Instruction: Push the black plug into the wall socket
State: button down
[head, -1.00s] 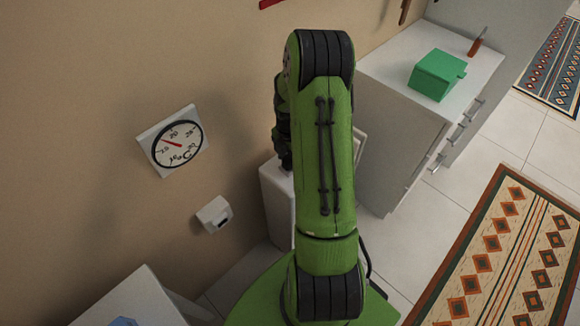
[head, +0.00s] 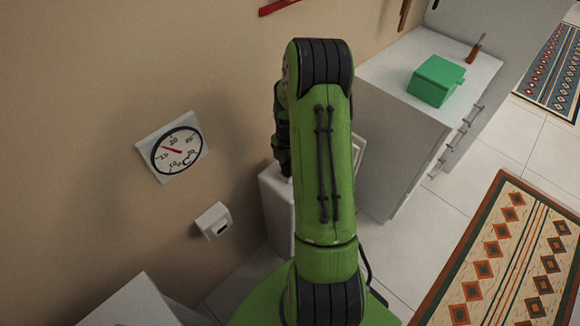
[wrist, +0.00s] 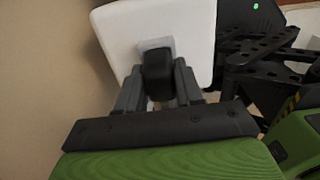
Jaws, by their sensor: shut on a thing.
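The black plug (wrist: 157,72) is between the two grey fingers of my gripper (wrist: 158,88) in the wrist view, and the gripper is shut on it. A pale square patch shows just behind the plug, over a white surface; I cannot tell whether they touch. In the head view the plug is hidden, and my dark gripper (head: 284,165) is partly behind my green arm, at the top of a narrow white cabinet. A small white box with a dark slot, which looks like the wall socket (head: 214,221), is on the beige wall to the left, apart from my gripper.
A round dial (head: 176,150) hangs on the wall above the socket. The narrow white cabinet (head: 275,210) stands beside my arm. A larger white drawer unit (head: 385,160) at right bears a green box (head: 436,82). A white top (head: 135,302) is at lower left.

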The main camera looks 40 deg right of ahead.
jog(key=shift+r+p, duration=0.85)
jog(key=shift+r, duration=0.4)
dwell(0.7)
jog(key=shift+r+p, duration=1.5)
jog(key=shift+r, duration=0.5)
jog(key=shift+a, duration=0.1)
